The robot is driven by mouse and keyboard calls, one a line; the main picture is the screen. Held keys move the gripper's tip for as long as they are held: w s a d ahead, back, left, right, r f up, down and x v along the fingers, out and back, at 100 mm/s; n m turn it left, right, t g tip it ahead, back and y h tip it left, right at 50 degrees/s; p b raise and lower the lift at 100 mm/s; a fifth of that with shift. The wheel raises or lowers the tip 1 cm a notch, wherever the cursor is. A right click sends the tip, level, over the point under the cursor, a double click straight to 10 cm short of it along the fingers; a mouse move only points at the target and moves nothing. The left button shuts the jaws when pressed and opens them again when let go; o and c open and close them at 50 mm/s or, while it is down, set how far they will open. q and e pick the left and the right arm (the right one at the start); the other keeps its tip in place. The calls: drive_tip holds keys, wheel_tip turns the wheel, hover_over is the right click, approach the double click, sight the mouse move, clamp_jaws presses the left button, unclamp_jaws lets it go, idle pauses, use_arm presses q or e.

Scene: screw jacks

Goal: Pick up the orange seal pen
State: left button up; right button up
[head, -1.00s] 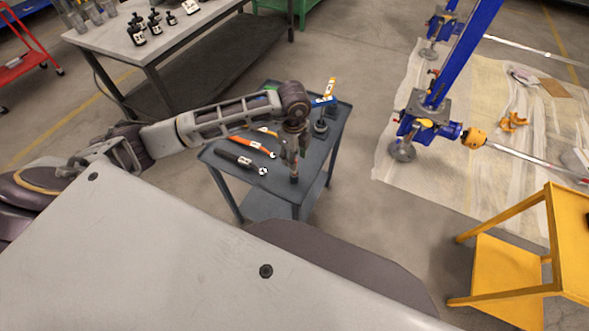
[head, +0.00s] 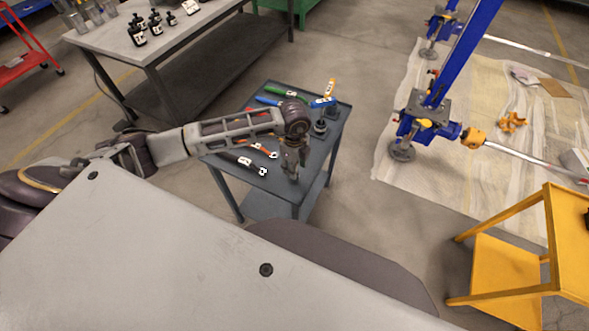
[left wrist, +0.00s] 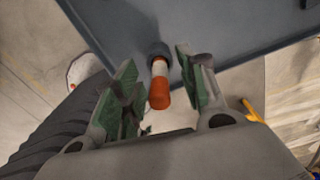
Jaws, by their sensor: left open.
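The orange seal pen (left wrist: 159,88) shows in the left wrist view, with an orange near end, a pale band and a dark far end. It appears to stand upright near the edge of the blue-grey cart top (left wrist: 225,25). My left gripper (left wrist: 155,85) is open, with its green-padded fingers on either side of the pen. A gap shows at each side, so the pen is not gripped. In the head view my left gripper (head: 292,170) points down over the cart's near edge and hides the pen there. My right gripper is not in view.
A yellow item (head: 330,88) stands behind. A grey workbench (head: 180,35) is at the back left.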

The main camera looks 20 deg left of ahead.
use_arm(q)
drive_tip(key=shift+f, duration=0.35)
clamp_jaws()
idle(0.3)
